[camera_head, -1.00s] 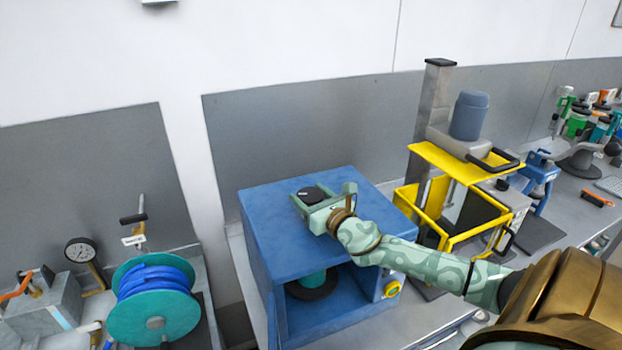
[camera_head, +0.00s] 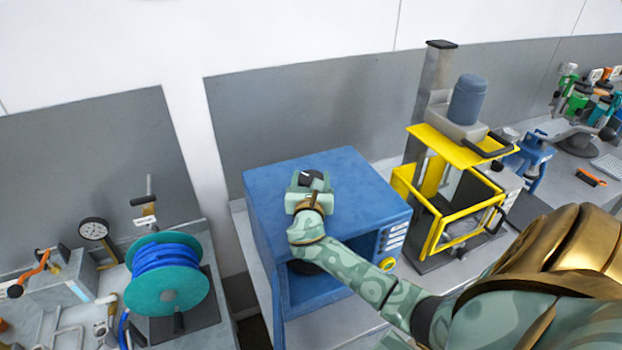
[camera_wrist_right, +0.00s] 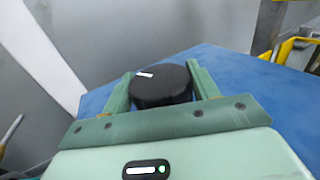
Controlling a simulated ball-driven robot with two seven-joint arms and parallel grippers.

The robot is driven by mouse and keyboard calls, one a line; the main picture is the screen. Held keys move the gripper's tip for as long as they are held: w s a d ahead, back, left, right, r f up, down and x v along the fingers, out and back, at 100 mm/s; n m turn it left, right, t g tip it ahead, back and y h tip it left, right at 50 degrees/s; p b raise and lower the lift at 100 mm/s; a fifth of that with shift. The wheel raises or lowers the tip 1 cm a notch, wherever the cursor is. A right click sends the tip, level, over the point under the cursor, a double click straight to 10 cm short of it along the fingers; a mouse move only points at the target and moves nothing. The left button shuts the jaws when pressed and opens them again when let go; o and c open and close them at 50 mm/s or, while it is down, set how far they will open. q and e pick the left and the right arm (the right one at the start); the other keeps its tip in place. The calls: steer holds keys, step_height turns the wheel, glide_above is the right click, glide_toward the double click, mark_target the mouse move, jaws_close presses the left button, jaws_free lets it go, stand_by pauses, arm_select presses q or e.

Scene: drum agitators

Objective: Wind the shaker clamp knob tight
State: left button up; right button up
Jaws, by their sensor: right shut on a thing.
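The shaker is a blue box-shaped cabinet (camera_head: 362,185) with an open front and a control panel at its right front. The clamp knob (camera_head: 309,177) is a round black knob with a white mark, on the cabinet's top. My right gripper (camera_head: 311,182) is over the top, its fingers on either side of the knob. In the right wrist view the black knob (camera_wrist_right: 162,86) sits between the two green fingers, its white mark toward the upper left. My right arm hides much of the cabinet's open front and what is inside. My left gripper is not in view.
A yellow-framed mixer (camera_head: 450,190) with a grey motor stands right of the cabinet. A teal reel with blue hose (camera_head: 165,275) and a gauge (camera_head: 94,230) are at the left. Bench surface is clear in front of the cabinet.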

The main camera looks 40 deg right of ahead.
stand_by(0.4)
steer(key=o, duration=1)
steer(key=shift+c, duration=0.2)
steer(key=b+v, duration=0.2)
steer(key=v, duration=1.3)
steer(key=shift+a+f+b, duration=0.1)
steer(key=shift+a+b, duration=0.1)
steer(key=shift+b, duration=0.2)
steer(key=shift+s+a, duration=0.35)
